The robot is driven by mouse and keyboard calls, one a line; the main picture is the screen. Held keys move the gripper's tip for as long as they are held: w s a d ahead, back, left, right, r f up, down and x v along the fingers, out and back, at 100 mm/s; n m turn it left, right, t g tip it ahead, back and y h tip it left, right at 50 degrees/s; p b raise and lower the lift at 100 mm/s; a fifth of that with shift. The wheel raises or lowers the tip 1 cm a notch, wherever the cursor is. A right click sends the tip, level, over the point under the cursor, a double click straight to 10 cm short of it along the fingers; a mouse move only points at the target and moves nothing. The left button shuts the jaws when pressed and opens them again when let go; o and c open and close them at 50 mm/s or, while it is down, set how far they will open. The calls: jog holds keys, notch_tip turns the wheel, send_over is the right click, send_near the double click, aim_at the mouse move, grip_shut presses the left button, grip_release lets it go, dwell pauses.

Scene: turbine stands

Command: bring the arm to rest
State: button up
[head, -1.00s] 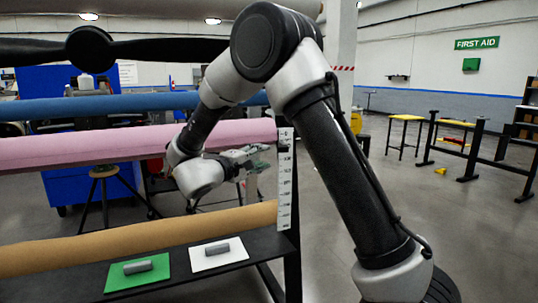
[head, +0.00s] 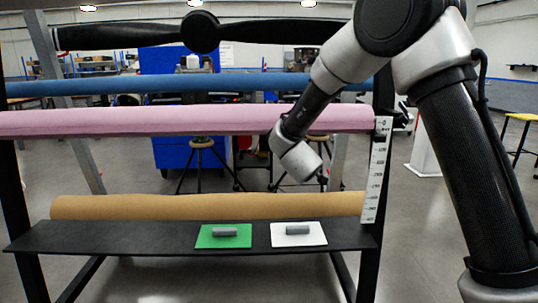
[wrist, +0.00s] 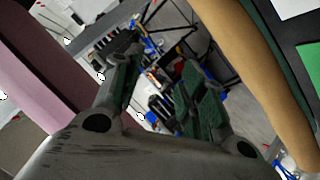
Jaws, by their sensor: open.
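My arm is raised at the right of the head view, bent at the elbow, with its wrist (head: 298,160) hanging in front of the rack, between the pink roll (head: 180,120) and the tan roll (head: 200,206). My gripper is mostly hidden behind the wrist there. In the wrist view my gripper (wrist: 160,78) shows two spread fingers with green pads and nothing between them. The pink and tan rolls pass on either side of the fingers in that view.
A black shelf (head: 120,238) carries a green mat (head: 208,243) and a white mat (head: 312,241), each with a grey cylinder. A white scale (head: 376,170) marks the rack's right post. A blue roll (head: 150,86) lies above the pink one. Open floor is at right.

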jog(key=s+m+g+y, duration=0.1)
jog(key=s+g+y, duration=0.65)
jog(key=s, duration=0.95)
jog(key=s+d+r+m+h, duration=0.1)
jog(key=s+d+r, duration=0.3)
jog(key=s+d, duration=0.7)
jog(key=s+d+r+m+g+h, duration=0.1)
jog(key=s+d+r, duration=0.4)
jog(key=s+d, duration=0.6)
jog(key=s+m+h, duration=0.1)
jog(key=s+h, duration=0.1)
jog(key=s, duration=0.1)
jog(key=shift+d+m, duration=0.25)
jog(key=shift+m, duration=0.05)
